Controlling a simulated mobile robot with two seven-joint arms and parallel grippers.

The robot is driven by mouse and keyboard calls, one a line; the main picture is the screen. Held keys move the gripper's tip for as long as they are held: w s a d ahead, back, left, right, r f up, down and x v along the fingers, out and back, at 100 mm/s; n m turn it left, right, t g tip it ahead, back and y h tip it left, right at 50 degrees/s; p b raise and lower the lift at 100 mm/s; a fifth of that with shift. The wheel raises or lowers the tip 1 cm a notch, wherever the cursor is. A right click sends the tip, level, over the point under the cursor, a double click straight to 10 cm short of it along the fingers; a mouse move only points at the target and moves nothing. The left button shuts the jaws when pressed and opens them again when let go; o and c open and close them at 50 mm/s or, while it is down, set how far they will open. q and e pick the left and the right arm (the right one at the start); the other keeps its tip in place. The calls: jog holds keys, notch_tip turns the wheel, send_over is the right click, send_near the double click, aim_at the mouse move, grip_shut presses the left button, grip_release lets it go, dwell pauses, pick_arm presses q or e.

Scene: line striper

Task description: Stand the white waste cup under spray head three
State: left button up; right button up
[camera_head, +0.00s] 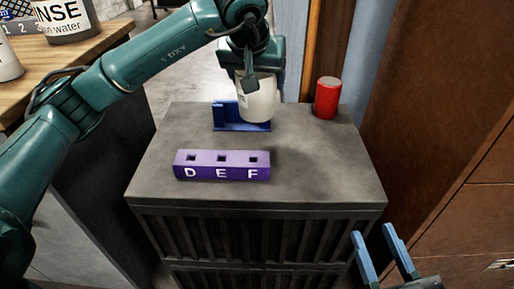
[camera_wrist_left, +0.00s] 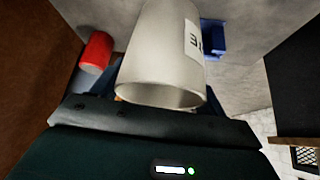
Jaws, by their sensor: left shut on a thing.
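My left gripper (camera_head: 252,82) is shut on the white waste cup (camera_head: 258,98), holding it above the far part of the grey cabinet top. The cup looks roughly upright in the head view, near a blue holder (camera_head: 240,126); the holder lies partly behind it. In the left wrist view the cup (camera_wrist_left: 163,55) fills the middle, its open rim facing the camera and a partly readable label on its side. My right gripper (camera_head: 383,252) is open and empty in front of the cabinet's right corner. I cannot make out any spray heads.
A purple block (camera_head: 222,172) marked D, E, F with square holes sits on the grey cabinet top (camera_head: 320,170). A red cylinder (camera_head: 327,98) stands at the back right. A wooden bench (camera_head: 35,65) at left bears a rinse-water container (camera_head: 68,22) and numbers 1 2 3.

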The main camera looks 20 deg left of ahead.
aim_at(258, 105)
pick_arm(q)
notch_tip(258, 105, down, 5)
jog(key=shift+f+b, duration=0.1)
jog(key=shift+b, duration=0.75)
jog(key=shift+f, duration=0.55)
notch_tip(258, 105, down, 3)
jog(key=shift+f+b, duration=0.15)
jog(key=shift+b, duration=0.7)
jog(key=shift+f, duration=0.1)
pick_arm(e)
jog(key=r+y, duration=0.1)
jog(key=w+r+n+t+y, duration=0.1)
jog(key=shift+r+n, duration=0.3)
jog(key=shift+r, duration=0.05)
pick_arm(q)
jog(key=o, duration=0.5)
jog(key=shift+f, duration=0.1)
jog(key=o, duration=0.5)
jog(key=shift+c, duration=0.2)
pick_arm(e)
jog(key=shift+r+y, duration=0.15)
jog(key=shift+y, duration=0.15)
